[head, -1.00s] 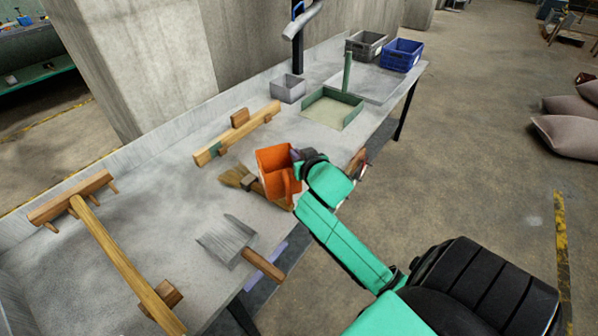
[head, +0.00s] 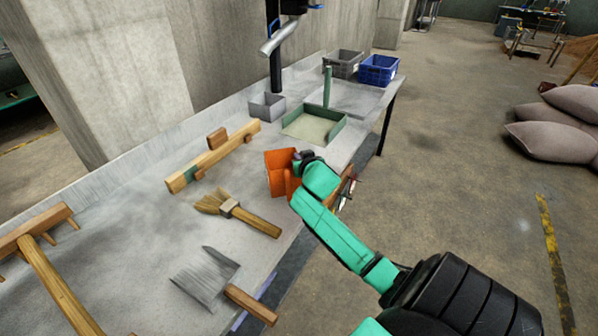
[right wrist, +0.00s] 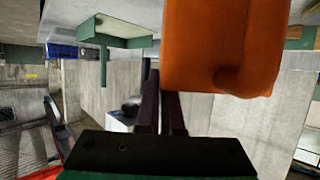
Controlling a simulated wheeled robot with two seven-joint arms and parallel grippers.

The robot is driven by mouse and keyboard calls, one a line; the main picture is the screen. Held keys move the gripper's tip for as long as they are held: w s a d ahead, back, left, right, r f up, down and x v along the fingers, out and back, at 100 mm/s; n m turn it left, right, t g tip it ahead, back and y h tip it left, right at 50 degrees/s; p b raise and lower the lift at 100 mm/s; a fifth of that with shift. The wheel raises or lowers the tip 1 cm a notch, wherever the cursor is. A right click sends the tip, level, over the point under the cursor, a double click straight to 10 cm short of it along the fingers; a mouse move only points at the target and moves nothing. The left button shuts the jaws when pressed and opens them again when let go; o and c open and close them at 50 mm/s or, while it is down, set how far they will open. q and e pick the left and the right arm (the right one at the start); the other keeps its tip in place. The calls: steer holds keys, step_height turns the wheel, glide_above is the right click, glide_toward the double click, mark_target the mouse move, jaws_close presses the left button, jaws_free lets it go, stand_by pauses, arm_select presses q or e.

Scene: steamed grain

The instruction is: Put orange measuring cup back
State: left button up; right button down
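The orange measuring cup (head: 279,173) is at the right gripper (head: 302,158), near the front edge of the table, between the brush and the green tray. In the right wrist view the cup (right wrist: 220,45) fills the upper middle, and the two dark fingers (right wrist: 161,112) are close together beside it. The fingers look shut on the cup, but the contact is hidden. The cup seems held above the tabletop; the exact height is unclear. My left gripper is not in view.
A green tray (head: 338,133) with an upright post stands beyond the cup. A small grey box (head: 267,106), a grey crate (head: 343,62) and a blue crate (head: 379,69) stand farther back. A brush (head: 250,218), a scraper (head: 207,278) and wooden tools (head: 215,158) lie nearer.

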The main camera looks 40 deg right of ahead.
step_height(320, 180, down, 4)
steer(key=shift+a+f+b, duration=0.1)
steer(key=shift+f+b, duration=0.1)
steer(key=shift+b, duration=0.15)
steer(key=c, duration=1.1)
jaws_free()
steer(key=shift+s, duration=0.1)
steer(key=v, duration=1.2)
steer(key=shift+p, duration=0.35)
